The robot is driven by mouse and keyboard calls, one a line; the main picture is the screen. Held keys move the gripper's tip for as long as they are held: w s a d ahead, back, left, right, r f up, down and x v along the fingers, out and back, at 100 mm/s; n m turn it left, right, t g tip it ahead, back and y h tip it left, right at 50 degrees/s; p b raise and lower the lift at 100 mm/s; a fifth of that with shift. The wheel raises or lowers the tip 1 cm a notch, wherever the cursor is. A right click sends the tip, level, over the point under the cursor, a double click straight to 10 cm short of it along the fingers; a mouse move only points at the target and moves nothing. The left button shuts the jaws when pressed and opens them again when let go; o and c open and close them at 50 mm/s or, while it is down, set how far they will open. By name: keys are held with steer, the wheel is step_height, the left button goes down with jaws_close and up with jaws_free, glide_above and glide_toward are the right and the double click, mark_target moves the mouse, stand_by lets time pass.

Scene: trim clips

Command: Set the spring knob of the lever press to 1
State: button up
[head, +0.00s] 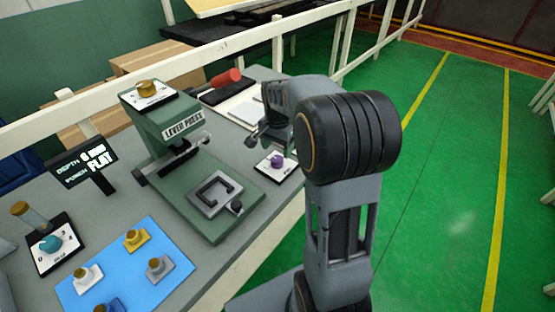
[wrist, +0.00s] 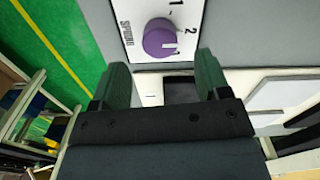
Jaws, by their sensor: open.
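The spring knob (wrist: 160,38) is round and purple on a white plate (wrist: 150,8) marked SPRING, with a 1 and a 2 readable along one side. Which mark it points at I cannot tell. In the head view the knob (head: 277,161) sits on the bench beside the green lever press (head: 170,135). My gripper (wrist: 160,78) is open and empty, its two dark fingers spread to either side below the knob in the wrist view, apart from it. In the head view my gripper (head: 262,137) hangs near the knob, behind it and slightly left.
A sign (head: 85,158) reads depth 6 mm, punch flat. A blue mat (head: 120,265) with several knobbed pieces and a teal dial (head: 50,243) lie at left. Green floor (head: 440,200) is open at right.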

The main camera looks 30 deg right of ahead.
mark_target(277, 159)
steer(key=shift+f, duration=2.75)
steer(key=c, duration=0.9)
